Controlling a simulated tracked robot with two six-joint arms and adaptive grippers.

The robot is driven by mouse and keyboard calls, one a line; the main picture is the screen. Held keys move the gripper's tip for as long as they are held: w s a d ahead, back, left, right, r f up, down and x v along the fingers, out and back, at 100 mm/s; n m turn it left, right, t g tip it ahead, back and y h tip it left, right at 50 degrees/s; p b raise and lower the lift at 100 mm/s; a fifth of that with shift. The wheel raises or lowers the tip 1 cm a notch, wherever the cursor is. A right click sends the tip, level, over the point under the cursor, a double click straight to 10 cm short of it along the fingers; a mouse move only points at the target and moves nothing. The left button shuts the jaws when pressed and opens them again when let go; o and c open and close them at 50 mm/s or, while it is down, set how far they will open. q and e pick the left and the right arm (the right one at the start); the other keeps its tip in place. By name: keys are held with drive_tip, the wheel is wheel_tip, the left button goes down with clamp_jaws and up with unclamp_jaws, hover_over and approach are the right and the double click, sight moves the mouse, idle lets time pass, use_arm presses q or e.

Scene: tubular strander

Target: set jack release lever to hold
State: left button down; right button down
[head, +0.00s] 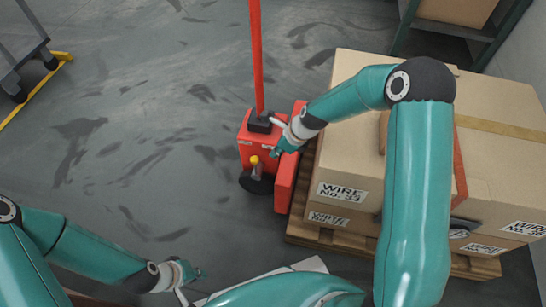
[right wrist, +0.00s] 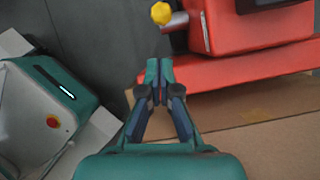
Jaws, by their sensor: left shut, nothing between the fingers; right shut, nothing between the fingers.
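The red pallet jack (head: 262,135) stands beside the loaded pallet, its tall red handle (head: 256,60) upright. The release lever, with a yellow knob (head: 254,160), is on the jack's near side. In the right wrist view the yellow knob (right wrist: 161,13) sits near the top edge on a short grey lever (right wrist: 176,22). My right gripper (head: 275,153) is shut and empty, just right of the knob and apart from it. Its closed fingertips (right wrist: 158,64) point toward the lever. My left gripper (head: 194,273) is shut and empty, low in the head view, away from the jack.
Cardboard boxes marked WIRE (head: 343,192) are stacked on a wooden pallet (head: 320,234) right of the jack, under my right arm. A shelf (head: 480,31) stands at the back right. A wheeled frame (head: 22,50) is at far left. Floor left of the jack is clear.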

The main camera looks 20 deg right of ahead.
drive_tip(key=b+x, duration=0.4)
drive_tip(key=x, duration=0.5)
drive_tip(key=shift+f, duration=0.1)
